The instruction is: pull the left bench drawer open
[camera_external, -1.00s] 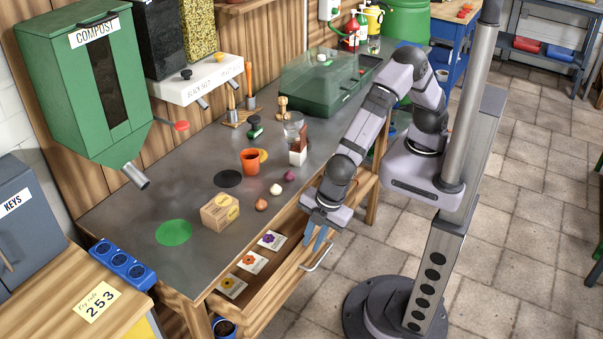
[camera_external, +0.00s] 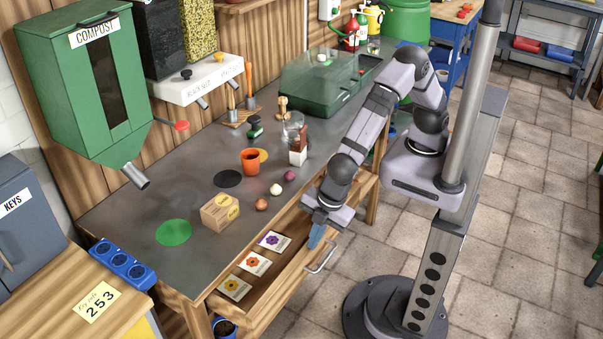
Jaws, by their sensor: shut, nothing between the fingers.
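The left bench drawer (camera_external: 262,307) is pulled partly out from the front of the grey-topped bench (camera_external: 190,208). Inside lie three seed packets, with purple (camera_external: 273,240), orange-red (camera_external: 255,263) and yellow (camera_external: 234,287) flowers. The metal bar handle (camera_external: 322,258) is on the drawer's front. My gripper (camera_external: 316,238) points down over the drawer's right part, above and behind the handle. Its blue fingers are together and appear empty. The handle looks clear of the fingers.
On the bench near the drawer stand a cardboard box (camera_external: 220,211), an orange cup (camera_external: 251,161) and small bulbs (camera_external: 276,189). The tiled floor before the drawer (camera_external: 330,300) is clear.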

